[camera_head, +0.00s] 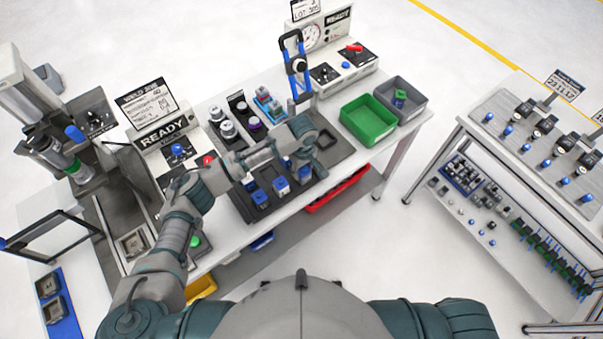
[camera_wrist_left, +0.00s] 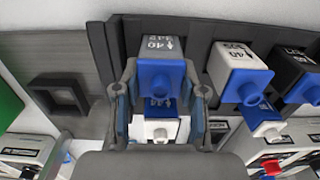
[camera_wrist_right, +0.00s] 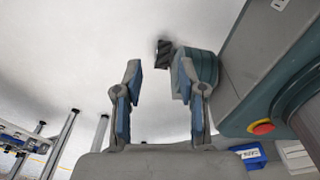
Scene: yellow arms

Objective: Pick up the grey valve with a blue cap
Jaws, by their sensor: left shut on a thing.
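A grey valve with a blue cap (camera_wrist_left: 160,76) sits between the two fingers of my left gripper (camera_wrist_left: 161,84) in the left wrist view. The fingers close on its sides, and it is at the dark tray's edge. In the head view my left gripper (camera_head: 303,150) is over the right part of the dark tray (camera_head: 240,202) and largely covers the valve. A pale valve with a blue cap (camera_wrist_left: 160,128) shows below the held one. My right gripper (camera_wrist_right: 160,78) is open and empty in the right wrist view, and out of sight in the head view.
A white valve (camera_wrist_left: 238,68) and a black valve (camera_wrist_left: 298,75), both blue-capped, stand right of the held one. A green bin (camera_head: 368,121) and a grey bin (camera_head: 403,97) are at the table's right end. A blue-handled stand (camera_head: 297,65) rises behind my left gripper.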

